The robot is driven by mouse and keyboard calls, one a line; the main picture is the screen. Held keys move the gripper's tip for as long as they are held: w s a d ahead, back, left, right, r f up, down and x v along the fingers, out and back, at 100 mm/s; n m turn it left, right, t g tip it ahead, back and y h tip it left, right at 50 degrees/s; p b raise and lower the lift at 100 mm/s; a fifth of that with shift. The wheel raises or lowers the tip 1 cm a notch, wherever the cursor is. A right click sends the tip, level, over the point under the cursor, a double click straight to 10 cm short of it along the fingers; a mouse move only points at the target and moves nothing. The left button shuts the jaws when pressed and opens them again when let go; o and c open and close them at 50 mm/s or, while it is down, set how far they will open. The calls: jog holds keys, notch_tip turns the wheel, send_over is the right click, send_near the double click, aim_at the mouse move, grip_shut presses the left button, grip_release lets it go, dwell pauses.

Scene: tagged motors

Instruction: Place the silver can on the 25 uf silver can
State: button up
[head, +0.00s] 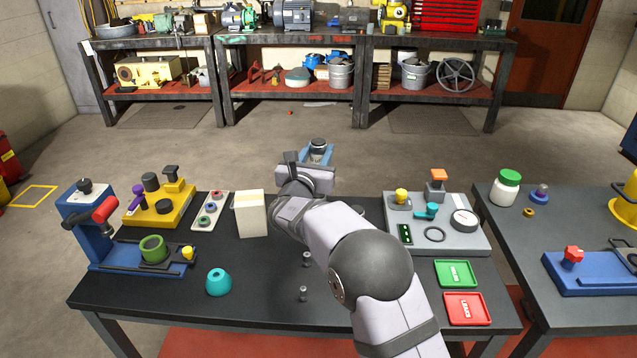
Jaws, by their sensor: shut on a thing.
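My gripper (305,174) is over the back middle of the dark workbench and points away from the camera. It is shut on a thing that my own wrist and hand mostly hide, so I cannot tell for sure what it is. Just beyond the gripper is a blue part (327,152) with a silver, dark-topped round piece (318,145). I cannot tell whether they touch the gripper. Two small silver cans stand on the bench left of my forearm, one farther back (307,259) and one nearer the front (303,293). Their markings are too small to read.
A cream box (249,214) and a teal cup (219,282) stand left of the arm. A blue fixture (100,240) and yellow block (160,204) are farther left. Right are a grey panel (462,238), a green tray (458,274) and a red tray (467,308). The front middle is mostly clear.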

jog(key=shift+f+p, duration=0.35)
jog(key=shift+f, duration=3.5)
jog(key=shift+f, duration=0.15)
jog(key=o, duration=1.1)
jog(key=s+b, duration=0.1)
jog(key=s, duration=0.3)
jog(key=s+a, duration=0.1)
jog(key=s, duration=0.3)
jog(key=s+a+b, duration=0.1)
jog(key=s, duration=0.2)
jog(key=shift+s+a+b, duration=0.2)
jog(key=shift+s+b, duration=0.15)
jog(key=shift+s, duration=0.05)
